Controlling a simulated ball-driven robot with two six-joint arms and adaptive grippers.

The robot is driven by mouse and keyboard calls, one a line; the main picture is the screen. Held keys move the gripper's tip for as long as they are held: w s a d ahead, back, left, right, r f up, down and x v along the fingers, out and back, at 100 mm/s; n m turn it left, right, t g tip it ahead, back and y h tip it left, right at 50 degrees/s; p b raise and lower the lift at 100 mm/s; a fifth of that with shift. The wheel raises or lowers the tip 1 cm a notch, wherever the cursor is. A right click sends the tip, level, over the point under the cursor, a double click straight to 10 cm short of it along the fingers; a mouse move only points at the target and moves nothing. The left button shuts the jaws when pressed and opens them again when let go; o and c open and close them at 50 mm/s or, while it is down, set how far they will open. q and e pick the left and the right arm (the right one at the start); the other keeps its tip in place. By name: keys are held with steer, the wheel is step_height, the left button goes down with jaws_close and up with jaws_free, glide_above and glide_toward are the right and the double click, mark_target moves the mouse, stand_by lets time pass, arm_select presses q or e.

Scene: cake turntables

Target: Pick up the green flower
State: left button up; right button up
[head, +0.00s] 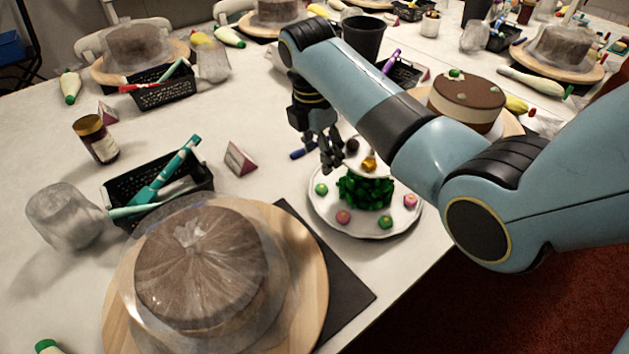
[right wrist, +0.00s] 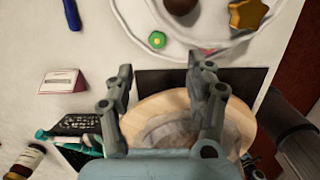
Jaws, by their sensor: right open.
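Two small round green flowers lie on the white plate (head: 317,207) in the head view, one at the left rim (head: 322,189) and one at the front (head: 385,222). The right wrist view shows one green flower (right wrist: 157,40) with a yellow centre near the plate's edge. My right gripper (head: 331,158) is open and empty above the plate's back left edge. In the right wrist view its fingers (right wrist: 160,72) are spread, and the green flower appears just beyond the gap between them. My left gripper is not in view.
A green leafy heap (head: 365,192), pink flowers (head: 343,216), a gold star (head: 369,165) and a dark ball (head: 351,146) crowd the plate area. A wrapped cake (head: 200,262) stands front left. A black basket (head: 190,188) and a small sign (head: 240,158) stand left of the plate.

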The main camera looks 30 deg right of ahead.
glide_above(322, 187)
steer(key=f, duration=0.5)
steer(key=shift+s+a+b, duration=0.25)
steer(key=shift+b, duration=0.05)
steer(key=f, duration=0.3)
steer(key=f+b, duration=0.1)
steer(key=f, duration=0.1)
steer(key=shift+w+d+f, duration=0.2)
steer(key=shift+w+f, duration=0.05)
steer(key=shift+w, duration=0.1)
steer(key=shift+s, duration=0.1)
steer(key=shift+c, duration=0.3)
